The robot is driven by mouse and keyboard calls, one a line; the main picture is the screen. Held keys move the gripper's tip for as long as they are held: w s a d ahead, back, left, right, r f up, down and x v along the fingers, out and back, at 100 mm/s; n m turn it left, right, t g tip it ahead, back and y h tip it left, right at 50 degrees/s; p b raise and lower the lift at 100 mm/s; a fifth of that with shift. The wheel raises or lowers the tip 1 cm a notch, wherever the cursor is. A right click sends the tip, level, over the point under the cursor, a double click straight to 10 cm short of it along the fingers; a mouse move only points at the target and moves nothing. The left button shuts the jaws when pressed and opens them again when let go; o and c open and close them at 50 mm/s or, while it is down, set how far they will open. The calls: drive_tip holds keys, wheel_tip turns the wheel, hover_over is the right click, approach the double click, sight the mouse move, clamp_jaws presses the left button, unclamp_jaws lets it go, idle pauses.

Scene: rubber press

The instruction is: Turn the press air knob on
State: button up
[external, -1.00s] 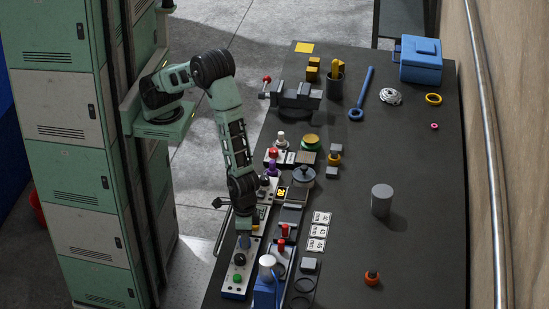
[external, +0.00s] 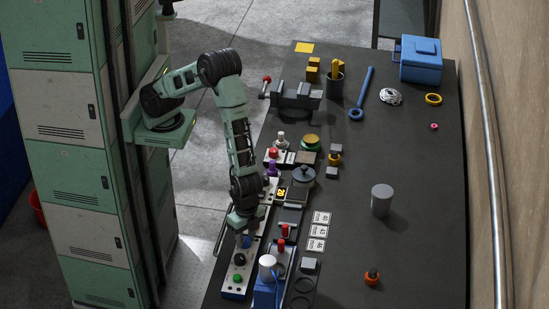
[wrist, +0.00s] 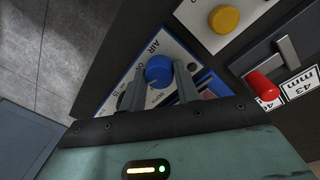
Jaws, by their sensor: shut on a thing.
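The press air knob (wrist: 158,68) is a blue round knob on a white and blue panel (wrist: 129,82) marked "AIR"; smaller lettering beside it is hard to read. My gripper (wrist: 157,84) has one finger on each side of the knob and is shut on it. In the external view, my gripper (external: 245,234) points down at the panel strip along the table's left edge. The knob (external: 247,242) shows there only as a small blue patch under the fingers.
In the wrist view, a yellow button (wrist: 224,18) and a red knob (wrist: 262,85) sit to the right. In the external view, a green button (external: 238,278) and a blue device with a white top (external: 267,261) stand close by.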

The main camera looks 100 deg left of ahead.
sight(249, 240)
drive_tip(key=m, duration=0.3)
drive_tip(key=shift+m, duration=0.4)
drive_tip(key=shift+d+m+b, duration=0.1)
drive_tip(key=shift+m+b, duration=0.25)
drive_tip(key=shift+m, duration=1.55)
drive_tip(key=o, duration=1)
drive_tip(key=shift+c, duration=0.2)
drive_tip(key=shift+r, duration=0.1)
wheel_tip(249, 240, up, 17)
drive_tip(key=w+b, duration=0.1)
drive_tip(key=b, duration=0.2)
drive_tip(key=shift+r, duration=0.15)
